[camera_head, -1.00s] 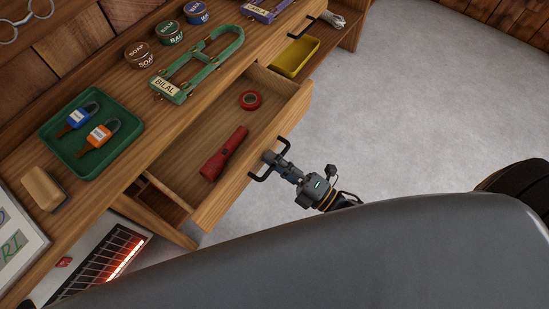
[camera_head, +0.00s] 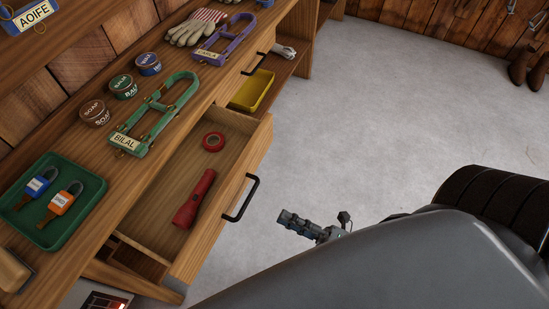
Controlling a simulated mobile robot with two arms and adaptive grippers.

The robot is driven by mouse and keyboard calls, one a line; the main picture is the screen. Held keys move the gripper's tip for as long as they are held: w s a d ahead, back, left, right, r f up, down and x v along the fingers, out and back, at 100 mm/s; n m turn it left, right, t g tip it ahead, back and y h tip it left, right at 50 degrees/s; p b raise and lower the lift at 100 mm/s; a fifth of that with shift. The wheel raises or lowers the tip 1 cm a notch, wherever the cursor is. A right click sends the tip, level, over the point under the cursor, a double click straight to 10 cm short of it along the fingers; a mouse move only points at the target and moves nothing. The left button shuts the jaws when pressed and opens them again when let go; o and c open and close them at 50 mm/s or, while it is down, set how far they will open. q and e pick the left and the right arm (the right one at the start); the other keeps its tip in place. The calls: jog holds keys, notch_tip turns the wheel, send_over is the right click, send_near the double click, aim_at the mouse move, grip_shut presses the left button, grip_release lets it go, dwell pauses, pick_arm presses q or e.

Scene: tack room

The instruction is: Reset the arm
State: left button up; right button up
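My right gripper (camera_head: 288,219) shows over the grey floor, to the right of the open wooden drawer (camera_head: 232,190). It is apart from the drawer's black handle (camera_head: 241,198) and holds nothing that I can see. Its fingers look close together, but they are small and dark, so I cannot tell open from shut. My grey body covers part of that arm. My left gripper is not in view. The drawer stands pulled out, with a red torch (camera_head: 194,199) and a roll of red tape (camera_head: 213,142) inside.
The bench top holds a green tray (camera_head: 88,212) with two padlocks, a green rack labelled BILAL (camera_head: 128,146), several tins and a purple rack (camera_head: 226,42). A yellow tray (camera_head: 253,91) sits on a shelf beyond the drawer.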

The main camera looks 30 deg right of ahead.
jog(key=shift+s+d, duration=0.2)
jog(key=shift+f, duration=0.1)
dwell(0.4)
jog(key=w+d+f+m+g+h, duration=0.25)
jog(key=f+m+h, duration=0.25)
jog(key=f+m, duration=0.45)
jog(key=w+d+f+m+g+h, duration=0.15)
jog(key=f+m+g+h, duration=0.35)
jog(key=f, duration=0.8)
jog(key=s+a+f+m+g+h, duration=0.2)
jog(key=s+f+m+g, duration=0.55)
jog(key=s+m, duration=0.2)
pick_arm(q)
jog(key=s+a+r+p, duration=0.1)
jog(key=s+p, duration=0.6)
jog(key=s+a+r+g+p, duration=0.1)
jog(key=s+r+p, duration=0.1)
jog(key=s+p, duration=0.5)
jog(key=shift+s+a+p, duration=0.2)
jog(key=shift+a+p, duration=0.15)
jog(key=shift+p, duration=0.05)
pick_arm(e)
jog(key=s+d+r+n, duration=0.1)
jog(key=s+d+r, duration=0.1)
jog(key=s, duration=1.2)
jog(key=shift+s+d, duration=0.2)
jog(key=shift+d, duration=0.35)
